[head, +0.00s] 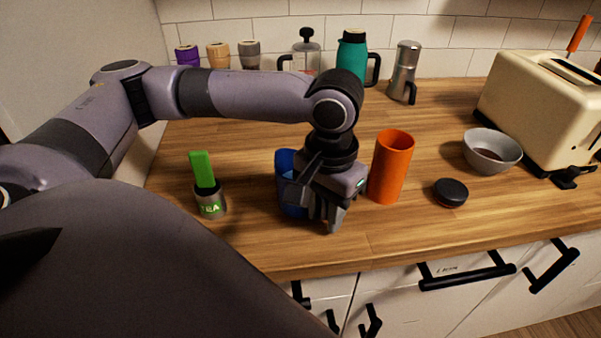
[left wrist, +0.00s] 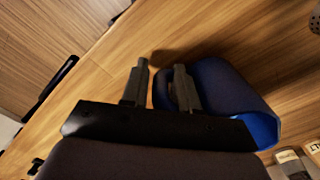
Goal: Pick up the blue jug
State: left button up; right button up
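The blue jug (head: 286,162) stands on the wooden counter, partly hidden behind my left gripper (head: 328,222) in the head view. In the left wrist view the jug (left wrist: 228,88) is to the right, with its handle side toward the fingers. My left gripper (left wrist: 162,82) has its two fingers apart, one on each side of the jug's handle (left wrist: 160,92). I cannot tell whether either finger touches the handle. My right gripper is not in view.
An orange cylinder (head: 391,166) stands close to the right of the gripper. A grey cup with a green item (head: 209,198) stands left. A black lid (head: 450,192), a grey bowl (head: 491,150) and a cream toaster (head: 540,110) are further right. The counter's front edge is near.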

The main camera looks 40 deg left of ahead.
pick_arm(q)
jog(key=shift+f, duration=0.4)
grip_shut()
jog(key=shift+r, duration=0.1)
jog(key=shift+r, duration=0.15)
notch_tip(320, 180, up, 19)
jog(key=p, duration=0.3)
dwell(0.8)
